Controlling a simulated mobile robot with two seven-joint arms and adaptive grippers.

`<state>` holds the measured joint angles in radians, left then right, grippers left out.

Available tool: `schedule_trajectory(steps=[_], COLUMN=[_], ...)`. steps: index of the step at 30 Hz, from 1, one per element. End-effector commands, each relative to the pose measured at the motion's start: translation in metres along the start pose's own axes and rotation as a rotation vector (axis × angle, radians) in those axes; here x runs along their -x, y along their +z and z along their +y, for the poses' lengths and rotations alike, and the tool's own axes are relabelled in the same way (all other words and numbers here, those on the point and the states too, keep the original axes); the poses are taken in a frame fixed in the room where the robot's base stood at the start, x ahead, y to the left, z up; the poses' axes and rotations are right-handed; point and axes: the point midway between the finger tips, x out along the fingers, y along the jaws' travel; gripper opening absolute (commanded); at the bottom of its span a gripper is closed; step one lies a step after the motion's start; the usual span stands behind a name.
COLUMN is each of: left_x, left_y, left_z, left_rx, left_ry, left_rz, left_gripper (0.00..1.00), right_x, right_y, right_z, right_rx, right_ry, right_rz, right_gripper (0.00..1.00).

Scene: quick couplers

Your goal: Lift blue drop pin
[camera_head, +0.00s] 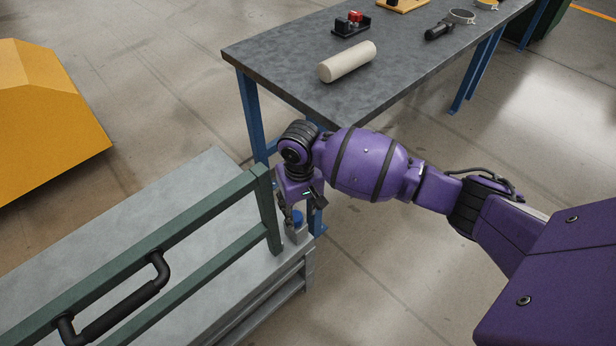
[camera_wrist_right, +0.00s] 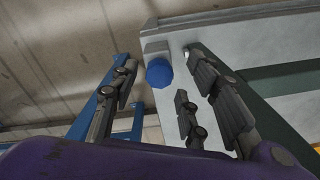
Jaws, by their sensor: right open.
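The blue drop pin (camera_head: 298,217) shows as a small blue knob at the near right corner of the grey platform, beside the end post of the green gate. In the right wrist view the blue knob (camera_wrist_right: 159,73) is faceted and sits by a small grey block at the platform's edge. My right gripper (camera_head: 291,212) is open above and around the knob's area in the head view. In the right wrist view its dark fingers (camera_wrist_right: 160,85) stand apart to either side of the knob, with no visible contact. The pin's shaft is hidden. My left gripper is out of view.
The green gate (camera_head: 200,222) with a black handle (camera_head: 115,310) stands on the grey platform (camera_head: 180,190), close to my right gripper. A dark workbench (camera_head: 290,66) with blue legs stands behind, holding a pale cylinder (camera_head: 347,62). A yellow block (camera_head: 45,110) is at left.

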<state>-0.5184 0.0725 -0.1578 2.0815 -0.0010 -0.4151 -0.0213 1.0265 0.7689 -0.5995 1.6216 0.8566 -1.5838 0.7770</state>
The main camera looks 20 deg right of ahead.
Motion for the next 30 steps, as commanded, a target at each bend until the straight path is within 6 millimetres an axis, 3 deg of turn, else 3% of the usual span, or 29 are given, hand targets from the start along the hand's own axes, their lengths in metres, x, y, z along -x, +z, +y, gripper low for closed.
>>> schedule_trajectory(steps=[1,5,10,18,30], left_x=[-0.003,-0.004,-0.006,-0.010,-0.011], left_y=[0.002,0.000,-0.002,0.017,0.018], left_z=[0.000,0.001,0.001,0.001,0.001], left_rx=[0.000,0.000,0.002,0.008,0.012], left_ry=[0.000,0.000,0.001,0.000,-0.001], left_rz=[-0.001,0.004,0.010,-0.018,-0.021], left_gripper=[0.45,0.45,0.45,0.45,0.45], right_x=[0.008,0.010,-0.012,-0.052,-0.061], right_y=[-0.010,-0.015,-0.014,-0.015,-0.016], right_z=[0.001,0.004,0.004,0.004,0.004], right_rx=[-0.005,-0.015,-0.015,-0.013,-0.012], right_ry=[0.010,0.025,0.023,0.023,0.022], right_rz=[0.006,0.000,0.000,0.004,0.007], right_gripper=[0.42,0.42,0.42,0.42,0.42])
